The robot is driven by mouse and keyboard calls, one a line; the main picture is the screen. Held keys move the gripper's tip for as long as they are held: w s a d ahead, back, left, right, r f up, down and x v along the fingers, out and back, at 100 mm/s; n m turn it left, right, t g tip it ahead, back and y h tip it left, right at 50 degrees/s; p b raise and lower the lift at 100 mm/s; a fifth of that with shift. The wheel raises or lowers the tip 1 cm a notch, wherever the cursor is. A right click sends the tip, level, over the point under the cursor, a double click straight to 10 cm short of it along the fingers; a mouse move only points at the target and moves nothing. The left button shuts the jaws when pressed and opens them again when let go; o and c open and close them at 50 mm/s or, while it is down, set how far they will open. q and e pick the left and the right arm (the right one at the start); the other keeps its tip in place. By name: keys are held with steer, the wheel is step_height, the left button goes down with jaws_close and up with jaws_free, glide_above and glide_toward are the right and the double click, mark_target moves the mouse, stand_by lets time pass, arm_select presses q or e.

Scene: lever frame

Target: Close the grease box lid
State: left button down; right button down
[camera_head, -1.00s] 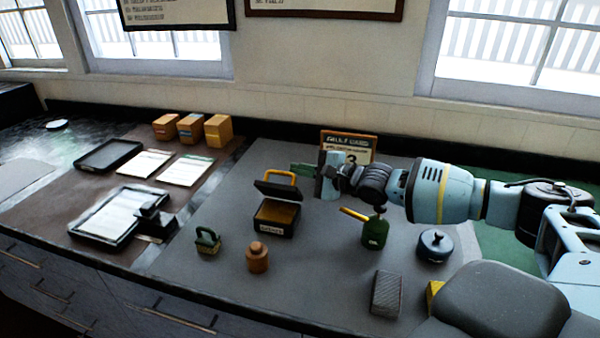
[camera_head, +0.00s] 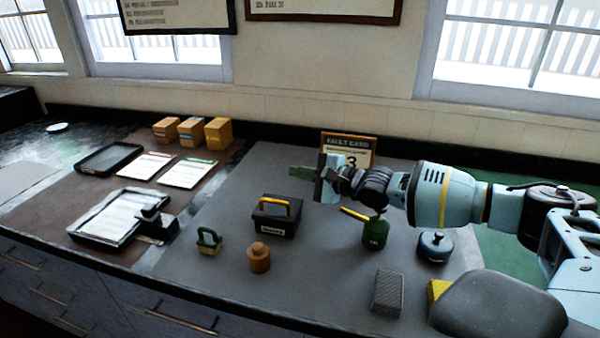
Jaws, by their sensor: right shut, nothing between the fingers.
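The grease box (camera_head: 277,225) is a small dark box with a pale label on its front, standing on the grey mat. Its dark lid (camera_head: 268,209) lies down over the box top, with the yellow handle along it, and the inside is hidden. My right gripper (camera_head: 302,173) is shut and empty, above and a little behind the box's right side, apart from the lid. My left gripper is not in view.
A green oil can (camera_head: 375,233) with a yellow spout stands right of the box, below my right arm. A wooden-coloured jar (camera_head: 259,257) and a green-handled item (camera_head: 208,241) stand in front. A card sign (camera_head: 350,149) stands behind.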

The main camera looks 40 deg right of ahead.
steer(key=v, duration=0.7)
steer(key=shift+s+d+p, duration=0.2)
steer(key=shift+s+p, duration=0.1)
steer(key=shift+s, duration=0.05)
